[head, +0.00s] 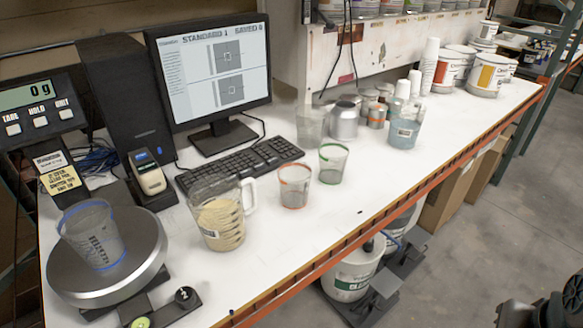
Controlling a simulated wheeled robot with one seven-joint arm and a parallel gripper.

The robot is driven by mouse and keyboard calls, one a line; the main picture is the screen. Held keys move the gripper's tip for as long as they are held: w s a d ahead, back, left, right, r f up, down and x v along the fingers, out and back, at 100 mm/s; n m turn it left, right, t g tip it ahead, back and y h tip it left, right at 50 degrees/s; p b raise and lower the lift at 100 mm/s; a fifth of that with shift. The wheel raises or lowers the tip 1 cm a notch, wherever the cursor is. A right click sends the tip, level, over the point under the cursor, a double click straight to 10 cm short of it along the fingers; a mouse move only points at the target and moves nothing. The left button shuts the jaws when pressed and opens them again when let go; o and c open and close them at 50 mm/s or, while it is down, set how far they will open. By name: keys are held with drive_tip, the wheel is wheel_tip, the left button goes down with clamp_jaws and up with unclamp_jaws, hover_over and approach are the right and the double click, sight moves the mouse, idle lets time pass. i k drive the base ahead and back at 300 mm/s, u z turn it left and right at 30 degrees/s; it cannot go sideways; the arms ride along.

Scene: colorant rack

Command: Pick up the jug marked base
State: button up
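A clear jug with a handle (217,221) stands upright on the white bench, in front of the keyboard. Dark mechanical parts (545,313) at the bottom right corner look like part of my arm's end, cut off by the picture's edge. They are far to the right of the jug and do not touch it. I cannot make out the fingers clearly.
Left of the jug, a blue-rimmed cup (92,236) stands on a round scale (133,262); its display (28,97) reads 0 g. An orange-rimmed cup (294,187) and a green-rimmed cup (332,164) stand to the right. The keyboard (245,162) is behind. Bench front is open.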

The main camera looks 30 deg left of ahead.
sight(215, 202)
drive_tip(key=i, duration=0.65)
drive_tip(key=u, duration=2.45)
drive_tip(key=i, duration=0.5)
drive_tip(key=z, duration=0.05)
